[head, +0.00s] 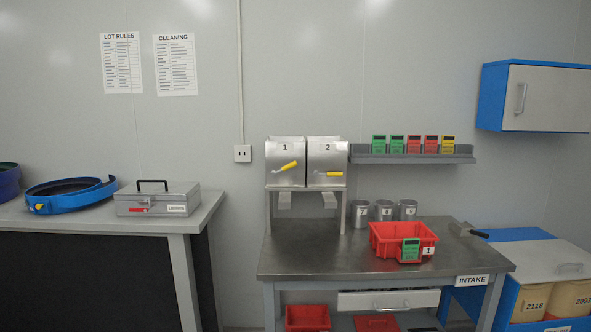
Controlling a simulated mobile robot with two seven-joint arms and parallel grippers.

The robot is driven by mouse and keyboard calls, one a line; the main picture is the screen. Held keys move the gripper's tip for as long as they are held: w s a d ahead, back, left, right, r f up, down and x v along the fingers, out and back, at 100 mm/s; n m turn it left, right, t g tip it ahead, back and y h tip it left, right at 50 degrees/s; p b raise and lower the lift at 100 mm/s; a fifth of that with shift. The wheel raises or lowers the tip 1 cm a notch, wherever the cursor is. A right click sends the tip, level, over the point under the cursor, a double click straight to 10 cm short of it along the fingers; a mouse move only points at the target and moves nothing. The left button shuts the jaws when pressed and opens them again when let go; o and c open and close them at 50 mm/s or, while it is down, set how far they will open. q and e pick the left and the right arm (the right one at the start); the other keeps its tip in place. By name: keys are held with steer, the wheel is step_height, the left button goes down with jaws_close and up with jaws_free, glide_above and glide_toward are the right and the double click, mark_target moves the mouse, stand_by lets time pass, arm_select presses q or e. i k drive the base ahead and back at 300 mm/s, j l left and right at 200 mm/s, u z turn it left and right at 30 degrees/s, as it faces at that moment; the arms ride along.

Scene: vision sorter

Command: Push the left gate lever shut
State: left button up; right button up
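Two grey metal hoppers stand side by side on a frame on the intake table, marked 1 (285,150) and 2 (327,152). The left gate lever (289,166) is yellow, on the front of hopper 1, and tilts up to the right. The right gate lever (331,173) is yellow, on hopper 2, and lies about level. Neither of my grippers is in view.
A red bin (388,247) with a green card (410,250) stands on the intake table (320,262), near several metal cups (383,210) and a scoop (468,229). The table's front left is clear. A shelf (375,159) with coloured cards is right of the hoppers.

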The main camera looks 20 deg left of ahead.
mark_target(273, 172)
steer(key=k+j+z, duration=0.2)
steer(key=j, duration=0.25)
steer(key=j+z, duration=0.15)
steer(key=j, duration=0.25)
steer(key=k+j+z, duration=0.2)
steer(key=j, duration=0.2)
steer(key=k+j+z, duration=0.2)
steer(key=j, duration=0.2)
steer(key=j+z, duration=0.45)
steer(key=j, duration=0.4)
steer(key=j+z, duration=0.2)
steer(key=j, duration=0.25)
steer(key=i+j+z, duration=0.2)
steer(key=j, duration=0.25)
steer(key=k+l, duration=0.05)
steer(key=k, duration=0.05)
